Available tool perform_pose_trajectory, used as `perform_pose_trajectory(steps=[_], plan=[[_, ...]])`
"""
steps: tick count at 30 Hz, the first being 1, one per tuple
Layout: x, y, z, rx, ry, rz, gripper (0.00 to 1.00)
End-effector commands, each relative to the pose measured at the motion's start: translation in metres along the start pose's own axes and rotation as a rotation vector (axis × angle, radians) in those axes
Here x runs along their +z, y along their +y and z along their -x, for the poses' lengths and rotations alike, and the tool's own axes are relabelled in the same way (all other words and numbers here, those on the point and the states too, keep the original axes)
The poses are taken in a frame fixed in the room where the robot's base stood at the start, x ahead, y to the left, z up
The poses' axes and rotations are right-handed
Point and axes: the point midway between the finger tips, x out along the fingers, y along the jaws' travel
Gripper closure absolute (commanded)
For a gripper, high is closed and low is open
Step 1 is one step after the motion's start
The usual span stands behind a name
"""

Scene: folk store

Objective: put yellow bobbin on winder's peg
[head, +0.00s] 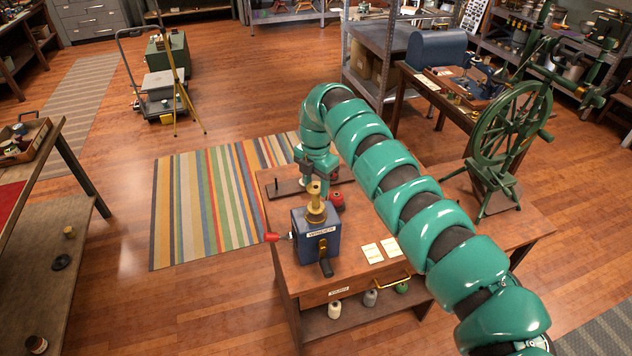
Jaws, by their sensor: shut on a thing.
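The winder (318,238) is a blue box with a label on its front, a red-knobbed handle at its left and a dark lever at its front. It stands on the wooden table's near left part. The yellow bobbin (315,206) is upright directly above the winder's top. Its lower end appears to meet the top, but I cannot tell how far it sits on the peg, which is hidden. My gripper (317,178) points down behind and around the bobbin's upper end and is shut on it. The fingertips are partly hidden.
A red spool (337,201) stands close behind the winder at right. A dark board with an upright peg (283,187) lies behind at left. Cards (381,250) lie right of the winder. A green spinning wheel (508,125) stands at the table's right.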

Motion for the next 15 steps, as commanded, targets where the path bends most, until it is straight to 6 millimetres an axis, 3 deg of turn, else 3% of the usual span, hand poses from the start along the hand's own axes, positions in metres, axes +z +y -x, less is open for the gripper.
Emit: perform_pose_trajectory(steps=[15], plan=[[0.0, 0.0, -0.019, 0.001, 0.0, 0.0, 0.69]])
